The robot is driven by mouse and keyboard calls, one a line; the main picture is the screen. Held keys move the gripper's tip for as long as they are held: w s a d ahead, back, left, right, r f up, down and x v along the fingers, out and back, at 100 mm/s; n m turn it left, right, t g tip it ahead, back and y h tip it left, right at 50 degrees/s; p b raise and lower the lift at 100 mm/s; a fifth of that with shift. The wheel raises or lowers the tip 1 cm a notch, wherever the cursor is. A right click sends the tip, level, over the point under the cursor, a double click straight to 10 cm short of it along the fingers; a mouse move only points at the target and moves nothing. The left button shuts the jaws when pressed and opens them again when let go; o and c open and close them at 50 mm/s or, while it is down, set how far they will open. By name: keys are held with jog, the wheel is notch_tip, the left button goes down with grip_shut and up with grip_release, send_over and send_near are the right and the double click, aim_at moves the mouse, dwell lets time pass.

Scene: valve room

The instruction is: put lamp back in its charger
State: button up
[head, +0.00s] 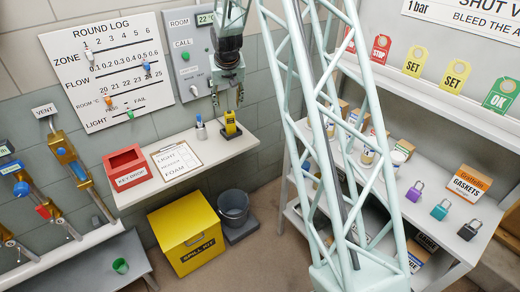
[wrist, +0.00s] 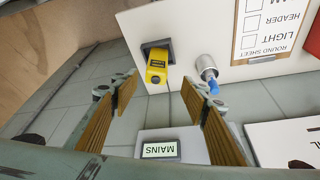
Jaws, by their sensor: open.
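A yellow device with a dark face, which looks like the lamp (head: 230,119), stands on the white wall shelf near its right end. It also shows in the wrist view (wrist: 157,68), at the top centre. A dark base, which looks like the charger (head: 233,134), is at its foot and shows in the wrist view (wrist: 147,49). I cannot tell whether the lamp is fully seated. My gripper (head: 227,99) is open and empty, pointing down just above the lamp. In the wrist view the fingers (wrist: 159,86) are apart, with the lamp beyond the gap between their tips.
A cup with a blue-topped pen (head: 201,132), a clipboard (head: 176,160) and a red key drop box (head: 127,171) share the shelf (head: 215,153). A yellow spill kit (head: 187,238) and dark bucket (head: 234,207) are below.

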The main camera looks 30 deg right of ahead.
jog(key=s+a+r+n, duration=0.1)
jog(key=s+a+r, duration=0.4)
jog(key=s+r, duration=0.45)
jog(key=s+a+r, duration=0.6)
jog(key=s+r, duration=0.2)
jog(key=s, duration=0.2)
jog(key=s+a+r+n, duration=0.1)
jog(key=s+a+r, duration=0.4)
jog(key=s+r, duration=0.4)
jog(key=s+a+n, duration=0.1)
jog(key=s+a, duration=0.3)
jog(key=s, duration=1.2)
jog(key=s+a+n+y, duration=0.1)
jog(key=s+a, duration=0.3)
jog(key=s, duration=1.3)
jog(key=shift+r+y, duration=0.2)
jog(key=shift+y, duration=0.1)
jog(key=shift+a, duration=0.15)
